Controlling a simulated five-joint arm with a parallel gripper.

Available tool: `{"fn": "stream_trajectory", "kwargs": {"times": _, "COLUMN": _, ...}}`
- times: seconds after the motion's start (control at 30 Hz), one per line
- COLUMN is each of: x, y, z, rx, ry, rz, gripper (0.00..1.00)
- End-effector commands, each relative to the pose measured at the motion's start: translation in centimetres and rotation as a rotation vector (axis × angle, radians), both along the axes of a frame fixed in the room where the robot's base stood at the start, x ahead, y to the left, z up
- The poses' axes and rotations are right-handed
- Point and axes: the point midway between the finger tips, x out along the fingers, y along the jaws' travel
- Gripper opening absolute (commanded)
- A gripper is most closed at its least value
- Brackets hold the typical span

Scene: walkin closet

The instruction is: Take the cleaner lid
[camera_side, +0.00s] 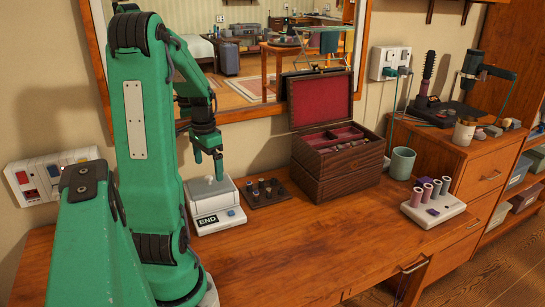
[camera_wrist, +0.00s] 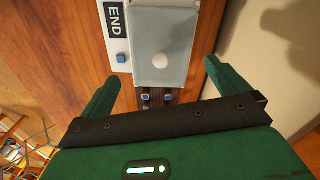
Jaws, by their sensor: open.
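The cleaner (camera_side: 216,224) is a white box with an END display, standing on the wooden dresser top below my gripper. Its lid (camera_side: 227,186) is a pale grey plate on top of the box. In the wrist view the lid (camera_wrist: 165,35) shows a round white knob (camera_wrist: 160,61) near its lower part. My gripper (camera_side: 208,164) points down just above the lid. In the wrist view my gripper (camera_wrist: 158,82) has its fingers wide apart, on either side of the knob and apart from it. Nothing is held.
A dark rack (camera_side: 253,201) with small pegs stands right beside the cleaner. Behind it is an open wooden jewellery box (camera_side: 340,175), then a grey-green cup (camera_side: 402,163) and a white holder with rollers (camera_side: 433,218). The front middle of the dresser (camera_side: 310,250) is clear.

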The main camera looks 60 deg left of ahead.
Motion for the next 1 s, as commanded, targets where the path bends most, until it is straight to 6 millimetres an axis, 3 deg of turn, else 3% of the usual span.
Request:
{"fn": "stream_trajectory", "kwargs": {"times": 0.43, "x": 0.0, "y": 0.1, "z": -4.5, "rx": -0.002, "ry": 0.001, "rz": 0.000, "gripper": 1.00}}
{"fn": "stream_trajectory", "kwargs": {"times": 1.0, "x": 0.0, "y": 0.1, "z": -4.9, "rx": -0.001, "ry": 0.001, "rz": 0.000, "gripper": 1.00}}
